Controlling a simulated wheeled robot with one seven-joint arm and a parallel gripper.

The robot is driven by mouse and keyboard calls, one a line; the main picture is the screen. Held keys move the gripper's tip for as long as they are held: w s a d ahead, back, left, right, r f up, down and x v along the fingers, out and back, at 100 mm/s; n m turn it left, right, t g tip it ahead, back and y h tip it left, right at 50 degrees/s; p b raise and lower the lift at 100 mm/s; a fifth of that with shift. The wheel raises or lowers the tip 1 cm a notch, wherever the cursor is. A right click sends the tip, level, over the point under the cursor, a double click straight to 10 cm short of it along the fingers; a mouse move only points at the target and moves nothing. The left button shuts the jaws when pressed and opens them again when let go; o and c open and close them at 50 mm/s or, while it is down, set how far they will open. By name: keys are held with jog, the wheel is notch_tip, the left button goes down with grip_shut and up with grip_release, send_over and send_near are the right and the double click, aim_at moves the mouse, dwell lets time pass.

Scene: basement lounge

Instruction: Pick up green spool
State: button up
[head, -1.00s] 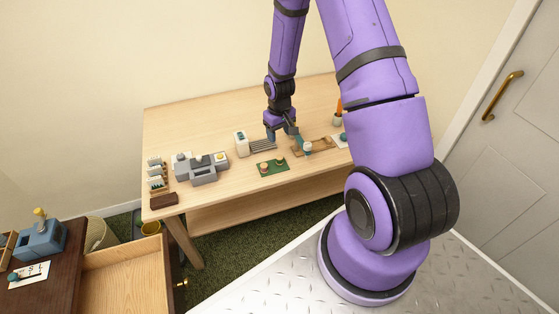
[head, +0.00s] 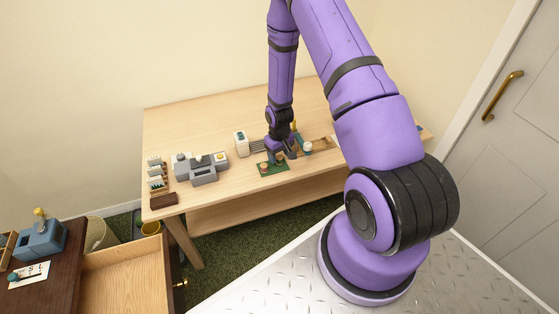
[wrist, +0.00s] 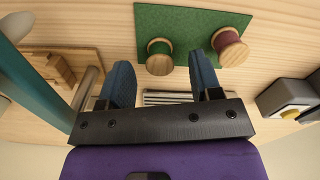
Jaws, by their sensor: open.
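The green spool (wrist: 159,57), green thread between pale wooden ends, stands on a dark green mat (wrist: 178,19) in the wrist view. A maroon spool (wrist: 229,46) stands on the same mat, to its right in that view. My gripper (wrist: 159,62) is open, and its two blue fingers appear on either side of the green spool in the picture. I cannot tell how far above it they are. In the head view my gripper (head: 282,158) is over the mat (head: 272,169) and partly covers it.
The mat lies near the front edge of a light wooden table (head: 230,125). A grey machine (head: 200,168) and a white box (head: 241,143) stand to the left. A wooden tray (head: 318,144) and a teal-and-white item (head: 307,147) lie close on the right.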

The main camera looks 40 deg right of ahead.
jog(key=shift+f, duration=1)
jog(key=c, duration=1)
jog(key=shift+r, duration=0.15)
